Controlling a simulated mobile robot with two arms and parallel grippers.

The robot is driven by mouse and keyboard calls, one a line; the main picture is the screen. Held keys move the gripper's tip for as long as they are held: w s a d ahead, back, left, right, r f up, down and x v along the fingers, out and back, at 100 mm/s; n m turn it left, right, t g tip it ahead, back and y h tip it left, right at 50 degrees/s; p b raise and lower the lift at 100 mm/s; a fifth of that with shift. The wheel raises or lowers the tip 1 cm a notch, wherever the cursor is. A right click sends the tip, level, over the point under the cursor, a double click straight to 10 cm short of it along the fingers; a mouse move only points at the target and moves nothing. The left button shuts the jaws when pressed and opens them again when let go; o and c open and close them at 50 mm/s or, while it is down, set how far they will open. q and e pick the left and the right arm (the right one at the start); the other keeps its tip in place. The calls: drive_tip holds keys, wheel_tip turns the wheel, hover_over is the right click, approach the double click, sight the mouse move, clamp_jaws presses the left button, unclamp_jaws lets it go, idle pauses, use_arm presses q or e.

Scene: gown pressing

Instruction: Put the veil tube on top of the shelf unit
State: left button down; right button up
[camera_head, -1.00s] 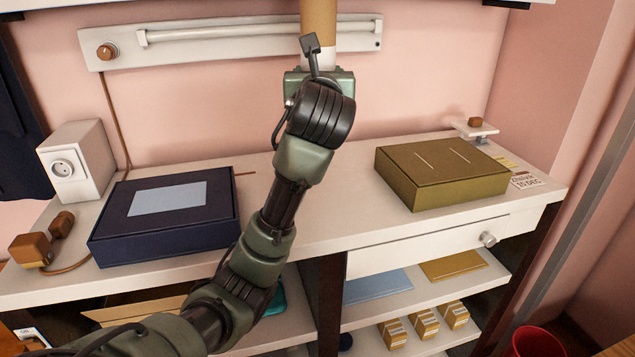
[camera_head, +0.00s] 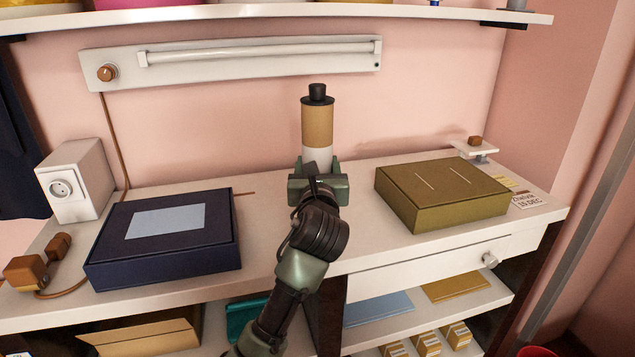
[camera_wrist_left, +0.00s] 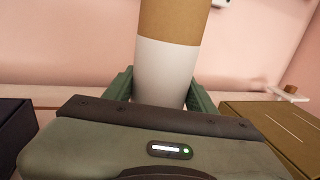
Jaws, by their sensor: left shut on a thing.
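The veil tube (camera_head: 317,126) is a tan and white cylinder with a black cap, and it stands upright in my left gripper (camera_head: 318,172). The left gripper is shut around its white lower part, which also shows between the fingers in the left wrist view (camera_wrist_left: 167,72). The tube is over the white top of the shelf unit (camera_head: 355,212), between a navy box and an olive box. Its lower end is hidden by the gripper, so I cannot tell whether it touches the top. My right gripper is not in view.
The navy box (camera_head: 165,238) is left of the tube and the olive box (camera_head: 440,192) is right of it. A white socket block (camera_head: 76,182) and wooden plugs stand at the left. A wall shelf (camera_head: 270,14) with items on it and a lamp bar (camera_head: 230,60) are above.

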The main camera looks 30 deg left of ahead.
use_arm(q)
wheel_tip(320, 180, down, 4)
drive_tip(key=shift+r, duration=0.1)
drive_tip(key=shift+f, duration=0.2)
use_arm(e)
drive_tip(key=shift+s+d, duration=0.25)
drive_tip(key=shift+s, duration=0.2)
use_arm(q)
drive_tip(key=c, duration=0.5)
unclamp_jaws()
drive_tip(key=b+v, duration=0.2)
drive_tip(key=v, duration=1)
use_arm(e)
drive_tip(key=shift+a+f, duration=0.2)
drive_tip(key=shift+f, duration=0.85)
